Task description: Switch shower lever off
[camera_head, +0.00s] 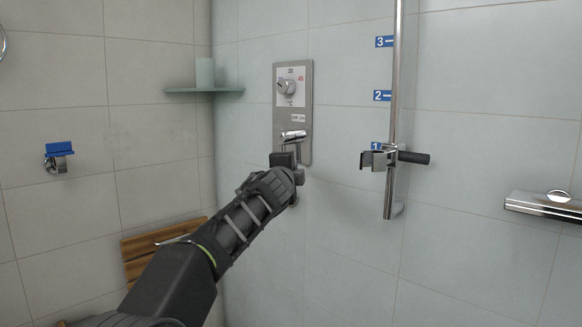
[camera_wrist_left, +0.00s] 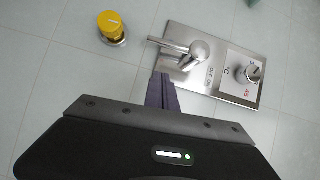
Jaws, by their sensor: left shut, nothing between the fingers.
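The shower lever (camera_head: 293,135) is a chrome handle low on a grey metal wall panel (camera_head: 279,120). In the left wrist view the lever (camera_wrist_left: 177,46) sticks out sideways from its round hub, near the lower end of the panel (camera_wrist_left: 228,88). My left gripper (camera_head: 290,152) is just below the lever in the head view. Its fingers (camera_wrist_left: 162,76) are shut and empty, close to the lever and the panel edge. I cannot tell whether they touch. My right gripper is not in view.
A temperature knob (camera_head: 287,87) sits higher on the panel. A yellow knob (camera_wrist_left: 112,25) is on the wall beside the panel. A vertical rail (camera_head: 396,70) with a shower holder (camera_head: 374,159) stands to the right. A shelf (camera_head: 180,90) and wooden seat (camera_head: 137,262) are left.

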